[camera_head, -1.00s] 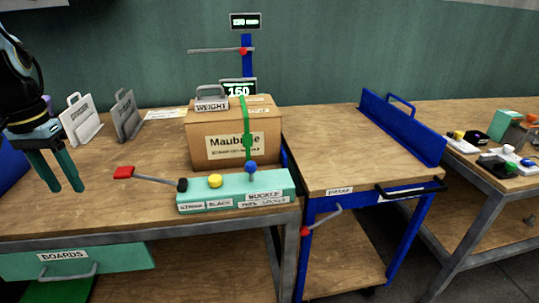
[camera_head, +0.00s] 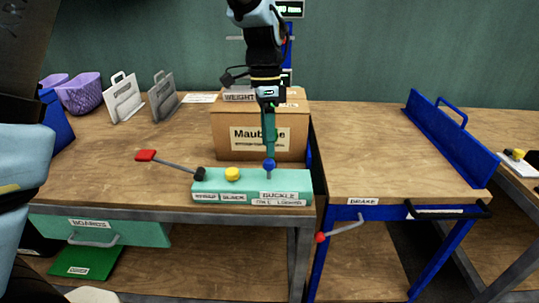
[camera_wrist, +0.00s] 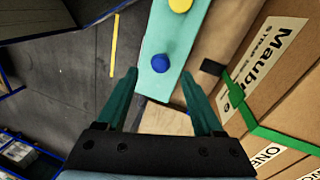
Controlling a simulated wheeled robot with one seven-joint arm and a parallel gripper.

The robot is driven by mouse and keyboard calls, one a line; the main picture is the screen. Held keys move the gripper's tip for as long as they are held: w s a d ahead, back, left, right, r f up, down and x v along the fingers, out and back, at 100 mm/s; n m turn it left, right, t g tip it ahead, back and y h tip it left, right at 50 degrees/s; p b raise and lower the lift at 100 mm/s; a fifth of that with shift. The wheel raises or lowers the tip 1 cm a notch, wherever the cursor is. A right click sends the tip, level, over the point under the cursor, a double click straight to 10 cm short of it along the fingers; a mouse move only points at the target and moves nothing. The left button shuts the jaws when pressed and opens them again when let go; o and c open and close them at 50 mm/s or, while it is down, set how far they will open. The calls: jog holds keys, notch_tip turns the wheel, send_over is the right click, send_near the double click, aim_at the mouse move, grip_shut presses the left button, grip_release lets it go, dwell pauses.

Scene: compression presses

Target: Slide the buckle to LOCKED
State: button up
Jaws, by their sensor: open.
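The buckle is a blue knob (camera_head: 269,165) on a short stem, on the teal strap unit (camera_head: 215,187) at the table's front edge. The label under it reads BUCKLE, with smaller words that look like FREE and LOCKED. In the wrist view the blue knob (camera_wrist: 160,64) lies ahead of my gripper (camera_wrist: 160,85), roughly centred between its open teal fingers and a little beyond the tips. In the head view my gripper (camera_head: 269,150) points down just above the knob and hides part of the box. I cannot tell whether the fingers touch the knob.
A cardboard box (camera_head: 230,148) stands behind the unit; a green strap (camera_wrist: 236,93) runs over it in the wrist view. A yellow knob (camera_head: 232,174) and a red-ended lever (camera_head: 146,155) are to the left. A blue-framed cart (camera_head: 370,150) stands right.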

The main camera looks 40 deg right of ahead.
aim_at(268, 159)
jog(key=shift+s+a+f, duration=0.15)
jog(key=shift+s+f, duration=0.05)
jog(key=shift+f, duration=1)
jog(key=shift+s+a+f, duration=0.1)
jog(key=shift+s+f, duration=0.05)
jog(key=shift+f, duration=1.05)
grip_shut()
